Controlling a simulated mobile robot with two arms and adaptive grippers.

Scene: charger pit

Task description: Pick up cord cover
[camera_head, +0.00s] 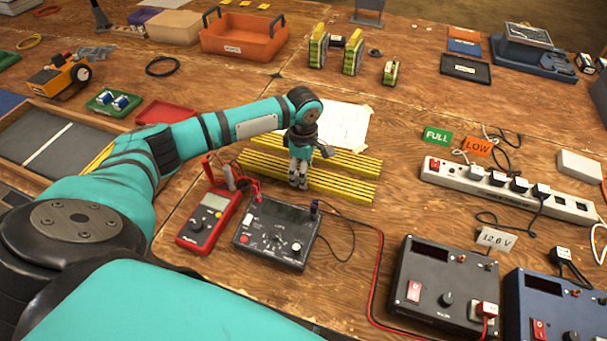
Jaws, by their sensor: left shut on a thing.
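The yellow cord cover (342,186), a long ribbed strip with dark grooves, lies on or just above the wooden table in the middle; I cannot tell whether it is lifted. A second yellow ribbed strip (355,164) shows just behind it, partly hidden by my arm. My left gripper (299,184) points down at the middle of the near strip and is shut on it; the fingers hide part of it. My right gripper is not in view.
A red multimeter (207,219) and a black meter box (277,234) with leads stand close in front of the strip. White paper (343,122) lies behind. A power strip (508,188) is at right, with power supplies (441,285) at front right.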

